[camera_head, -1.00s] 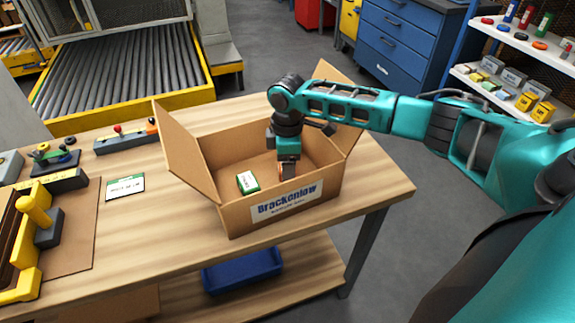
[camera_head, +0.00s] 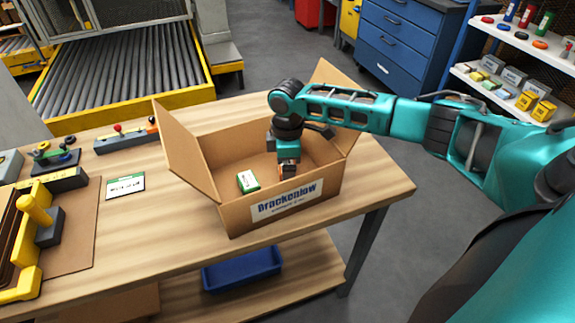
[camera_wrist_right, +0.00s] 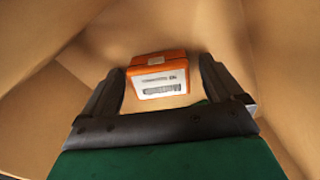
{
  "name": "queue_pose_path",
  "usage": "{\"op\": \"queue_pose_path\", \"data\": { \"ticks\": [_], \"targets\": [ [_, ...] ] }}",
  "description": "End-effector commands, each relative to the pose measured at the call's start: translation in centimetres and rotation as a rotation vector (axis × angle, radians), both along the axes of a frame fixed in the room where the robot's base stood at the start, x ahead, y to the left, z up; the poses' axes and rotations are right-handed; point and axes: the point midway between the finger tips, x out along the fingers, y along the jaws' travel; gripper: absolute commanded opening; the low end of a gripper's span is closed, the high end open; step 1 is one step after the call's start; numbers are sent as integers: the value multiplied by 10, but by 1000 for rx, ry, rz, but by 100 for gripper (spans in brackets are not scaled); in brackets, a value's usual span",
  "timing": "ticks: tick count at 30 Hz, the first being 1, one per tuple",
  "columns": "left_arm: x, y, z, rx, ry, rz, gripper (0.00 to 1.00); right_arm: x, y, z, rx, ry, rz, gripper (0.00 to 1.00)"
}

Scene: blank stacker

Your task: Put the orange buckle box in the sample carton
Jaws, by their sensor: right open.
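The sample carton (camera_head: 228,212) is an open brown cardboard box labelled "Brackenlaw", with its flaps up, on the wooden table. My right gripper (camera_head: 288,168) reaches down inside its right part. In the right wrist view my right gripper (camera_wrist_right: 162,68) is open. The orange buckle box (camera_wrist_right: 158,59), with a white label, lies between and just beyond its fingertips, inside the carton. There is a gap between it and both fingers. In the head view the box is mostly hidden by the gripper. My left gripper is not in view.
A green and white box (camera_head: 248,181) lies in the carton's left part. A white and green card (camera_head: 125,186) lies on the table left of the carton. A yellow-handled fixture (camera_head: 38,222) stands at the far left. The carton walls closely surround my right gripper.

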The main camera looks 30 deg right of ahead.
Motion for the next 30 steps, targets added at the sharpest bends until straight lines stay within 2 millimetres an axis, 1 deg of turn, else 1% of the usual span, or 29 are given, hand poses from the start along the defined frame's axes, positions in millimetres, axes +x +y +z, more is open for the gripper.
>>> {"op": "queue_pose_path", "data": {
  "ticks": [2,5,15,18,21,24,30],
  "targets": [
    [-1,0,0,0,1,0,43,1,0,5,0,-2,0,94],
    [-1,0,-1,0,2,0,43,1,0,18,0,-4,1,94],
    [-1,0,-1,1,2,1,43,1,0,90,1,-5,1,94],
    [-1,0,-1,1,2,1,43,1,0,105,0,-4,0,94],
    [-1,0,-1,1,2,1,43,0,0,116,-1,-2,-1,94],
    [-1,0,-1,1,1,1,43,0,0,121,0,-1,0,94],
    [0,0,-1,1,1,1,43,0,0,123,0,0,0,94]
  ]
}}
